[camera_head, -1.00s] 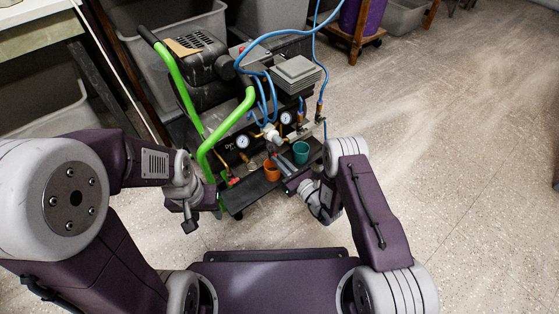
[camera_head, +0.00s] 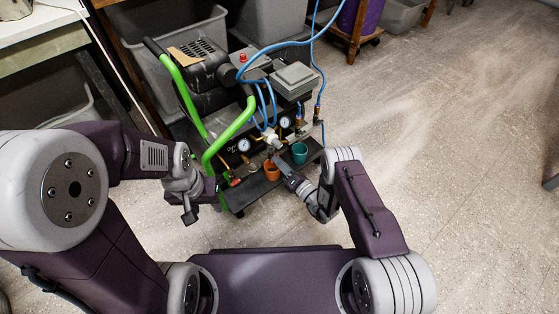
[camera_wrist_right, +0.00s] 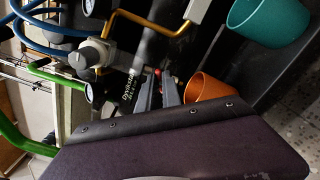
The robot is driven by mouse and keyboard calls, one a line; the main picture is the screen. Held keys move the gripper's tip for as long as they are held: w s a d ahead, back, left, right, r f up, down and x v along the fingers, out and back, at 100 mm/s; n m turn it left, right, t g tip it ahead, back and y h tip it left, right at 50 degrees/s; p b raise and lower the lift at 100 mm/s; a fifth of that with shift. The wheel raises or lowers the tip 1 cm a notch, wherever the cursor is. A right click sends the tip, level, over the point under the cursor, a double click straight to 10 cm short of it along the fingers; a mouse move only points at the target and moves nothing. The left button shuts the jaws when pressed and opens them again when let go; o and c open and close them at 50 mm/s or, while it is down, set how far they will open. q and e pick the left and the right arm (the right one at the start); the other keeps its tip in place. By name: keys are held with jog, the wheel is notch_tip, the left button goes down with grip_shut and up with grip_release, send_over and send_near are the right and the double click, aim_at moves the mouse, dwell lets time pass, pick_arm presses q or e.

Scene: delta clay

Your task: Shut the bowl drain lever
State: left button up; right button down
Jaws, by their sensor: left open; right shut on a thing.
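The compressor (camera_head: 205,75) stands ahead of me with green handles, gauges and a grey filter-regulator (camera_head: 272,140) at its front. The regulator also shows in the right wrist view (camera_wrist_right: 93,55). My left gripper (camera_head: 200,202) is open and empty, left of the compressor's front shelf.
An orange cup (camera_head: 271,173) and a teal cup (camera_head: 299,153) stand on the dark front shelf (camera_head: 246,192), close to my right gripper. A red-handled fitting (camera_head: 233,182) is near the shelf's left end. Blue hoses (camera_head: 290,43) loop above. The floor on the right is clear.

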jog(key=shift+f+m+p, duration=0.15)
jog(key=shift+m+p, duration=0.5)
jog(key=shift+m, duration=2.85)
jog(key=c, duration=1.5)
grip_release()
jog(key=p+v, duration=0.5)
jog(key=v, duration=0.4)
